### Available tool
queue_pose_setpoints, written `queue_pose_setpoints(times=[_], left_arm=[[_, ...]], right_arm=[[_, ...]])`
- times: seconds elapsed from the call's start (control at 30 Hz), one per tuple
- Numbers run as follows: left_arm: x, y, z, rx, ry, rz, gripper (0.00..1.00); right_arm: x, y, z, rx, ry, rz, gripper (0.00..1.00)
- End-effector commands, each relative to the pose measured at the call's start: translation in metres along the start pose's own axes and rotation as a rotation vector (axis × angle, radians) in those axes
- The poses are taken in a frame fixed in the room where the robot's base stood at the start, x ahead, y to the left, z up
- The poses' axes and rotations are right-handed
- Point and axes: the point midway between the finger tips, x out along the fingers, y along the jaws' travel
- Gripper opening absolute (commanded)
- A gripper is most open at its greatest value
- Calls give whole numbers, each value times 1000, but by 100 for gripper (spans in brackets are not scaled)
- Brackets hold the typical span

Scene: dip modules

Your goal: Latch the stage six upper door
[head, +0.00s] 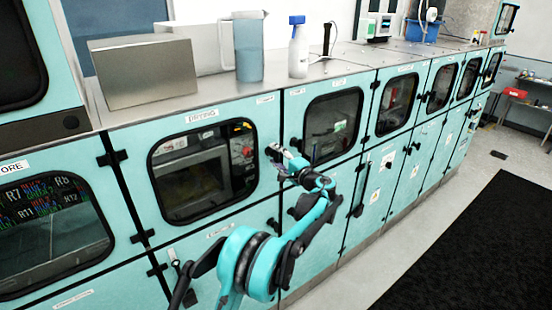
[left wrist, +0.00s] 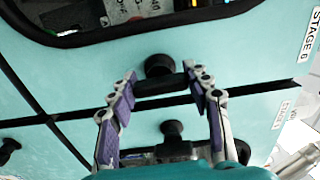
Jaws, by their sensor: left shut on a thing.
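The stage six upper door (head: 241,192) is a teal panel with a black-framed window, and it looks flush with the cabinet front. Its STAGE 6 label (left wrist: 308,35) shows at the right in the left wrist view. A black latch (left wrist: 158,67) with a round knob sits at the door's edge, by the dark seam. My left gripper (head: 284,158) is at that edge in the head view. In the left wrist view its purple-padded fingers (left wrist: 160,88) are on either side of the latch's dark bar, shut on it. My right gripper is not in view.
A second black knob (left wrist: 172,128) is on the neighbouring panel across the seam. A black mat (head: 480,245) lies on open floor at the right.

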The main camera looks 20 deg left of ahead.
Motion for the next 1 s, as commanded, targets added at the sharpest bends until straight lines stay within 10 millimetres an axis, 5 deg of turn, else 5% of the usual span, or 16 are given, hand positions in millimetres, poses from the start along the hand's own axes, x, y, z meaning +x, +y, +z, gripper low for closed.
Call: queue_pose_setpoints(times=[0.63,0.67,0.73,1.0], left_arm=[[0,0,-1,51,3,-1,20],[0,0,-1,51,3,-1,54],[0,0,-1,51,2,-1,71],[0,0,0,49,1,0,71]], right_arm=[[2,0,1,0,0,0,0],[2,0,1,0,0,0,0],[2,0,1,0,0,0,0],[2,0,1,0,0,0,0]])
